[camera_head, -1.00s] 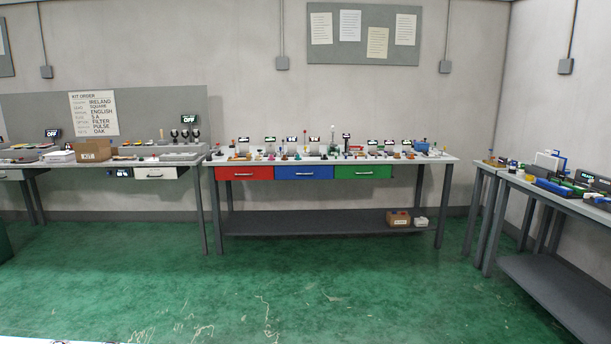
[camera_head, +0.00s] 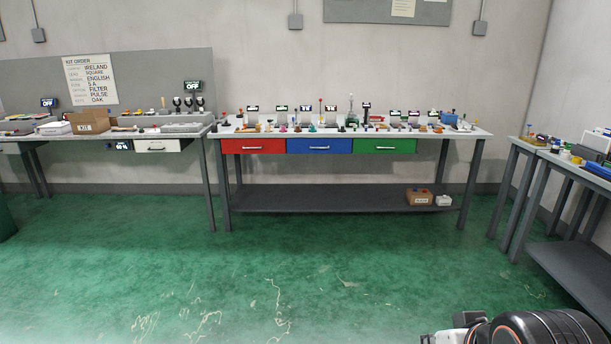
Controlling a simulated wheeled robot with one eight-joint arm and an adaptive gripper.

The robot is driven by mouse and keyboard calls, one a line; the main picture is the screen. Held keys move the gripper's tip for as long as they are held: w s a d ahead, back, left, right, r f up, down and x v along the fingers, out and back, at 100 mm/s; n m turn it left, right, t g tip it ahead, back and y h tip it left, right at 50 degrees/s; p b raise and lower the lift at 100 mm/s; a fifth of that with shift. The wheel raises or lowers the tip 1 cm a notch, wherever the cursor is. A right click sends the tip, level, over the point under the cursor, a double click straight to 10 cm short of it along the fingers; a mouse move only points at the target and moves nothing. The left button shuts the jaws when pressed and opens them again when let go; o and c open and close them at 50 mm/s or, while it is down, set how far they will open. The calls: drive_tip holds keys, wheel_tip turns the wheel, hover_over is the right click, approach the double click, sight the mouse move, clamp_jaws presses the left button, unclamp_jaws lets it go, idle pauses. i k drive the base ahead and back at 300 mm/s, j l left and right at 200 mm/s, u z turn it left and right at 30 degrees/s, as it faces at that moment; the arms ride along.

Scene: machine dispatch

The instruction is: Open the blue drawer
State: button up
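The blue drawer (camera_head: 319,146) is under the top of the middle workbench (camera_head: 345,134), between a red drawer (camera_head: 253,146) and a green drawer (camera_head: 384,146). It looks closed, with its front in line with the other two. A light bar handle runs across its front. The bench stands some way off across the floor. A dark rounded part of my own arm shows at the bottom right. My gripper's fingers cannot be made out, so its state is not visible.
Open green floor (camera_head: 250,260) lies before the bench. A left bench (camera_head: 110,137) carries a cardboard box (camera_head: 88,122); a right bench (camera_head: 567,157) stands along the side wall. The middle bench's lower shelf (camera_head: 320,198) holds a small brown box (camera_head: 419,197).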

sight(340, 145)
drive_tip(key=i+u, duration=0.2)
drive_tip(key=i, duration=1.95)
drive_tip(key=i+z, duration=0.15)
drive_tip(key=i, duration=0.4)
drive_tip(key=i+j+z, duration=0.2)
drive_tip(key=i, duration=0.35)
drive_tip(key=i+j+z, duration=0.15)
drive_tip(key=i, duration=0.35)
drive_tip(key=i+j+z, duration=0.15)
drive_tip(key=i+j, duration=0.2)
drive_tip(key=i, duration=0.2)
